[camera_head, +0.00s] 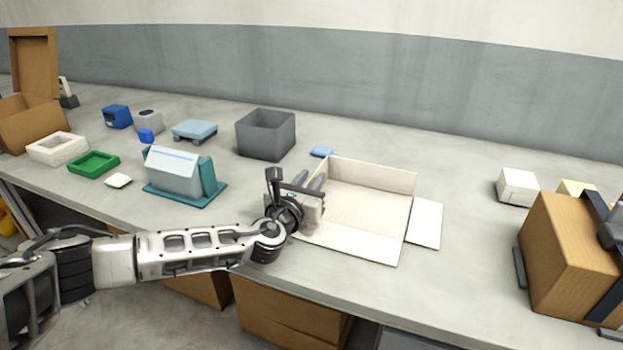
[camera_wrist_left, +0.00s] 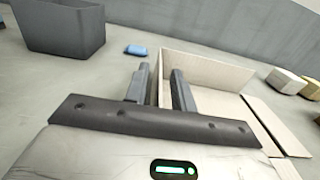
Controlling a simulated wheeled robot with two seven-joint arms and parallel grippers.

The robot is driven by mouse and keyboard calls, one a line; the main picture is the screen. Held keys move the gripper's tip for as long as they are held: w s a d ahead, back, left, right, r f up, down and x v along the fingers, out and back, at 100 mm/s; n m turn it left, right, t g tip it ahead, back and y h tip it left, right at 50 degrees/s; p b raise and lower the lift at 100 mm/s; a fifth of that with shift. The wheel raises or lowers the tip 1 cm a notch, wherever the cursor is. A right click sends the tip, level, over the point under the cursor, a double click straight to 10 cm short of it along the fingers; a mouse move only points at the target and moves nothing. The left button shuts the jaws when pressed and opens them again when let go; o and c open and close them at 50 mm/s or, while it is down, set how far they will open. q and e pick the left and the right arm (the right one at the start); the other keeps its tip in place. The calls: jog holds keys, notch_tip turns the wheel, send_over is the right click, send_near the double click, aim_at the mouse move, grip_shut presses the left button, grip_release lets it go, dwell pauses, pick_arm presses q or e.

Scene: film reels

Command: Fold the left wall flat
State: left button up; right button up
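A low open carton, white inside (camera_head: 365,205), lies on the grey bench. Its back wall (camera_head: 375,178) stands up, and its right wall (camera_head: 425,223) lies flat outward on the bench. My left gripper (camera_head: 318,184) is at the carton's left side and hides much of the left wall there. In the left wrist view my left gripper (camera_wrist_left: 159,75) is open, its two dark fingers apart. The upright left wall (camera_wrist_left: 157,82) shows in the gap between them; I cannot tell whether either finger touches it. My right gripper cannot be made out.
A grey bin (camera_head: 266,134) and a small blue item (camera_head: 322,151) stand behind my left gripper. A teal stand with a pale block (camera_head: 174,171) is to its left. A brown box with dark straps (camera_head: 563,250) stands at right. Bench between carton and box is clear.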

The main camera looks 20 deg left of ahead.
pick_arm(q)
jog(key=shift+w, duration=0.45)
jog(key=shift+c, duration=0.3)
grip_shut()
